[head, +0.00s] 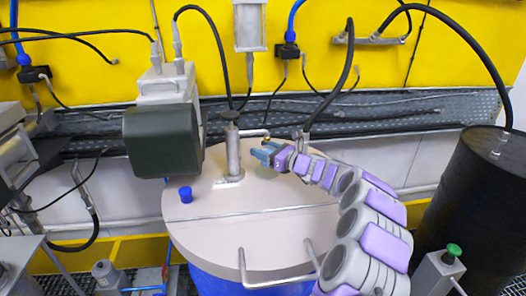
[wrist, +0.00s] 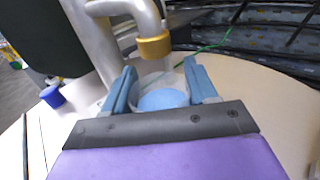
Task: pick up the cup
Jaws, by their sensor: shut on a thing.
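My gripper (head: 264,153) reaches over the drum lid from the right. In the wrist view its two blue fingers (wrist: 160,70) stand on either side of a clear cup (wrist: 162,99), shut on it. The cup looks upright, with blue showing inside, whether content or base I cannot tell. Its rim is close to a brass-tipped spout (wrist: 153,46) and partly hidden by it. In the head view my gripper mostly hides the cup.
The round beige lid (head: 270,225) sits on a blue drum. A metal post (head: 233,155) with a side pipe stands left of my gripper. A small blue cap-like piece (head: 185,193) lies on the lid's left. A dark motor box (head: 162,140) is behind it. A black drum (head: 470,195) stands right.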

